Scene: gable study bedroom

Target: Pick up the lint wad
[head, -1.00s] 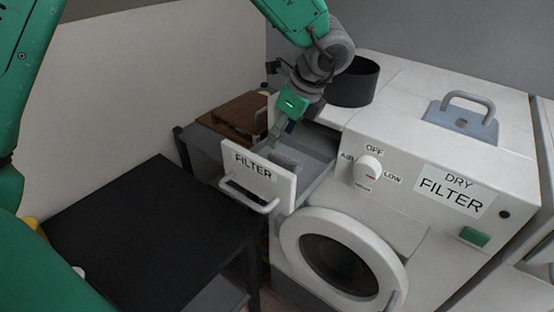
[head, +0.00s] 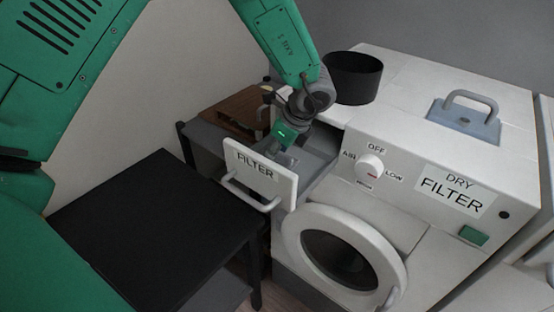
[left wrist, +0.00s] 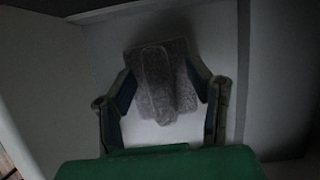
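The lint wad (left wrist: 160,80) is a dark grey, fuzzy lump in the left wrist view, lying on the pale floor of the open filter drawer. The drawer's white front (head: 259,174) is labelled FILTER, and the drawer is pulled out of the white dryer. My left gripper (head: 286,158) is lowered into the drawer, its fingertips partly hidden behind the drawer front. In the left wrist view my left gripper (left wrist: 165,85) is open, with one finger on each side of the wad. Whether either finger touches it cannot be told. My right gripper is not in view.
A black bin (head: 353,78) and a blue-grey plate with a handle (head: 463,117) are on the dryer top. A black table (head: 155,225) stands in front at left. A brown board (head: 236,112) lies behind the drawer. The drawer walls surround my left gripper closely.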

